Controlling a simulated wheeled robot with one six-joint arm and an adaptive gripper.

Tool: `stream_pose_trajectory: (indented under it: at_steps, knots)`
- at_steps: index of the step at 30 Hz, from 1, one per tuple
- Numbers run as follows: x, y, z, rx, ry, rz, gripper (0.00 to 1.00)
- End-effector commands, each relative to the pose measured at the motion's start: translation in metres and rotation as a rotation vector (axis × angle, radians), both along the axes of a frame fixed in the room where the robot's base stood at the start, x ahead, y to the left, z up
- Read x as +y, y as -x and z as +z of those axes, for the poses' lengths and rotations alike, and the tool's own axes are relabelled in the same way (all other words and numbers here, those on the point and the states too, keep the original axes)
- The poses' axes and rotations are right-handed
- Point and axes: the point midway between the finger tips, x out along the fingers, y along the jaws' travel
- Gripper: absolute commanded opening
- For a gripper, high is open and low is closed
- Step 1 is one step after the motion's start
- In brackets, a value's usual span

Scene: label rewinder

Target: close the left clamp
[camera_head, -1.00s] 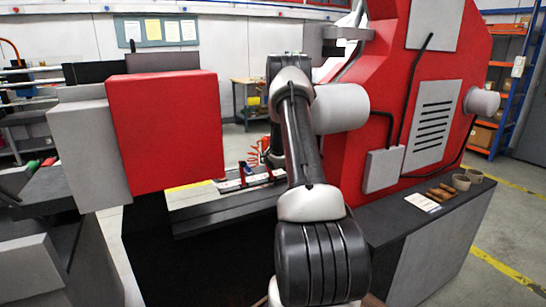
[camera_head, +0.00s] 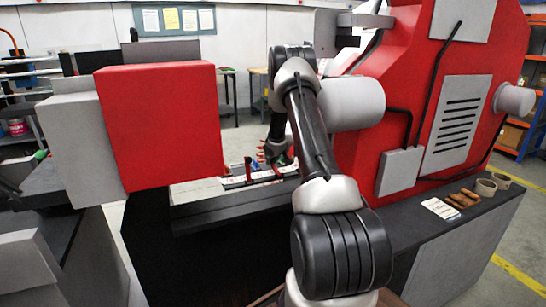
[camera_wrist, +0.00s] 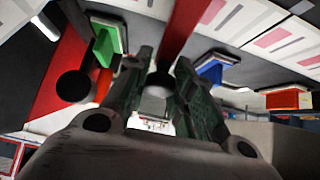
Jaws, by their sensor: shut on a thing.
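In the wrist view a red bar (camera_wrist: 188,28), which looks like a clamp lever, runs down between the fingers of my gripper (camera_wrist: 164,78). My gripper is shut on it. The fingers hide where they touch. In the head view a small upright red clamp part (camera_head: 248,169) stands at the left on a pale strip on the machine's bed. My gripper (camera_head: 272,156) is low over the bed to its right, mostly hidden by my arm. I cannot tell from the head view which clamp the held bar belongs to.
A large red block (camera_head: 160,125) overhangs the bed on the left. The red machine housing (camera_head: 400,110) rises on the right. The wrist view shows a green block (camera_wrist: 104,45), a blue block (camera_wrist: 210,72) and an orange block (camera_wrist: 288,99) near the fingers.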

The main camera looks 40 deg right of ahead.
Motion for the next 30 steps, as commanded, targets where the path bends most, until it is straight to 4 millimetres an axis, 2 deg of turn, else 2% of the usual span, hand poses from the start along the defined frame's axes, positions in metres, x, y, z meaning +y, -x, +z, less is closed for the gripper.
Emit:
stream_pose_trajectory:
  at_steps: [19,20,23,30]
  knots:
    - [-0.0018,-0.0071,0.0017,-0.015,0.005,0.003,0.00]
    - [-0.0018,-0.0071,0.0018,-0.015,0.005,0.003,0.27]
    - [-0.0016,-0.0065,0.0008,-0.013,0.005,0.003,0.45]
    - [-0.0011,-0.0047,-0.0016,-0.008,0.003,0.002,0.46]
